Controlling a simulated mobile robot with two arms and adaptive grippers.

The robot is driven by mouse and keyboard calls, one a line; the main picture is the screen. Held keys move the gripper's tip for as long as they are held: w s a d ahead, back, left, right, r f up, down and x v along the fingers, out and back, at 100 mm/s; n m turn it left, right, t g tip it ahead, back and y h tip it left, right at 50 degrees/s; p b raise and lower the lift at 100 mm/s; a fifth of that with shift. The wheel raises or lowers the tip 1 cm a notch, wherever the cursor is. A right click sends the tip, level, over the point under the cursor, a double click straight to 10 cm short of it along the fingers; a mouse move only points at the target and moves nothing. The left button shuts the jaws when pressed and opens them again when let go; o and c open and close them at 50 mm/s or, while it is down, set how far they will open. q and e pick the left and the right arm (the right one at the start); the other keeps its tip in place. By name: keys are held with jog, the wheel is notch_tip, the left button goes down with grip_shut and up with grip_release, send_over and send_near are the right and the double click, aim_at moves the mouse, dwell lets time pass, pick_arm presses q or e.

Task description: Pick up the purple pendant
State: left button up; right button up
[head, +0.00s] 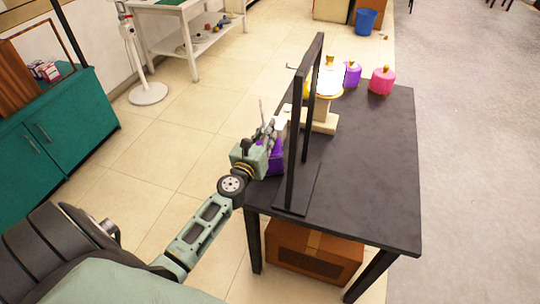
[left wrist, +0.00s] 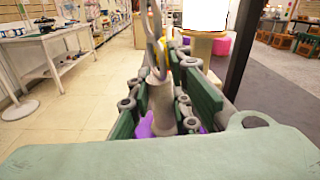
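A purple pendant (head: 276,157) is at the left edge of the dark table, partly hidden by my left gripper (head: 270,132) and the black frame. In the left wrist view its purple body (left wrist: 145,126) shows below the fingers, and a grey stem with a thin loop rises between them. My left gripper (left wrist: 165,85) has its green-padded fingers close on both sides of this stem and looks shut on it. Whether the pendant touches the table is hidden. Another purple pendant (head: 352,76) stands at the table's back. My right gripper is not in view.
A black upright frame (head: 298,135) stands on the dark table (head: 375,165), just right of my left gripper. Behind it are a wooden stand (head: 322,122) with a bright lamp and a pink pendant (head: 381,82). The table's right half is clear.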

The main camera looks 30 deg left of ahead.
pick_arm(q)
grip_shut()
jog(key=shift+r, duration=0.1)
dwell(0.3)
jog(key=shift+r, duration=0.1)
jog(key=shift+r+p, duration=0.3)
jog(key=shift+p, duration=0.05)
notch_tip(320, 180, up, 9)
jog(key=p, duration=0.7)
jog(key=shift+r, duration=0.15)
jog(key=shift+a, duration=0.1)
